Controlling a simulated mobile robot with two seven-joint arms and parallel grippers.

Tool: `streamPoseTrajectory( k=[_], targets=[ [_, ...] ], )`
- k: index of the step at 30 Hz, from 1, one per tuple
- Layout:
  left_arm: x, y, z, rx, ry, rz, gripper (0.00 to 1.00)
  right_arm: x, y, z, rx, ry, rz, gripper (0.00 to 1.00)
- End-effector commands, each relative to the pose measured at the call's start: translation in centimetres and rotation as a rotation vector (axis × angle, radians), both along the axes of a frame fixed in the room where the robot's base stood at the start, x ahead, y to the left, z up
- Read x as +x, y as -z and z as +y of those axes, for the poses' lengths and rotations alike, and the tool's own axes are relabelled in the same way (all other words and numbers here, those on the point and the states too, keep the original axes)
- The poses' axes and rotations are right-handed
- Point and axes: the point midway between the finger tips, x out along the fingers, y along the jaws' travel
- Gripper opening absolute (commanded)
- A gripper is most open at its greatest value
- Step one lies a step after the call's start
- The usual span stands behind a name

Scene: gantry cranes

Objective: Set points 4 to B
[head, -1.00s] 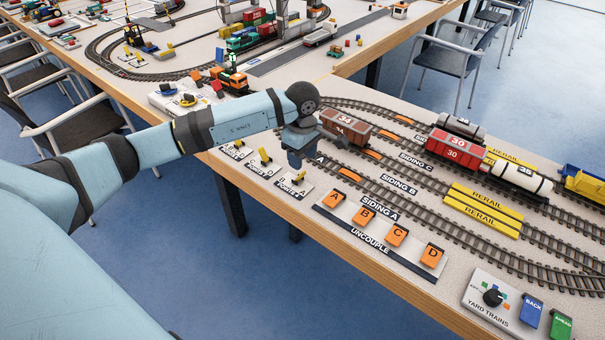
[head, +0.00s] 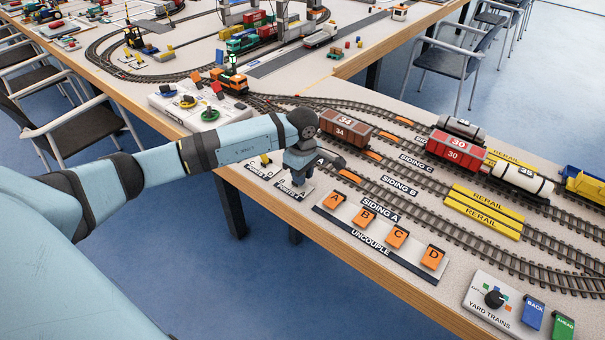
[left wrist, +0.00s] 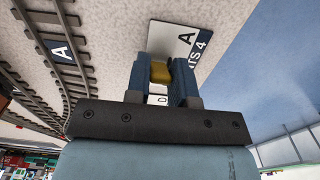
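The points 4 plate (head: 283,189) is a small white plate at the front edge of the yard table, with my left gripper (head: 296,192) low over it. In the left wrist view the plate (left wrist: 187,35) shows the letter A at its far end and part of "POINTS 4". Its yellow lever (left wrist: 160,72) stands between the two blue fingers of my left gripper (left wrist: 161,80), which appear to touch it on both sides. A second letter by the finger bases is partly covered. Which side the lever leans to is hard to tell. My right gripper is out of view.
The uncouple panel (head: 352,233) with orange tabs lies to the right. Tracks run behind, with a brown wagon (head: 344,131) marked 34 and a red wagon (head: 455,152) marked 30.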

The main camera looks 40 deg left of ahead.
Motion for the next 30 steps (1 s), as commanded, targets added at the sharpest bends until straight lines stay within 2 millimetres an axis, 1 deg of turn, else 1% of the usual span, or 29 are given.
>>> streamPoseTrajectory(
  k=[8,14,20,25,30],
  targets=[
    [0.0,0.0,0.2,-0.029,-0.001,0.002,0.00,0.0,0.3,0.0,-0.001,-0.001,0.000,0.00],
    [0.1,0.0,0.7,-0.125,-0.003,0.010,0.00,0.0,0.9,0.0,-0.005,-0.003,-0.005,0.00],
    [0.1,0.1,1.4,-0.287,-0.004,0.022,0.00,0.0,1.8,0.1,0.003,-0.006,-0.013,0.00],
    [0.2,0.2,2.0,-0.449,-0.005,0.033,0.00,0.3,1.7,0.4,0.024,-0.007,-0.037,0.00],
    [0.3,0.4,2.6,-0.607,-0.004,0.045,0.00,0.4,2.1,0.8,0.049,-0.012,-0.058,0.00]
  ],
)
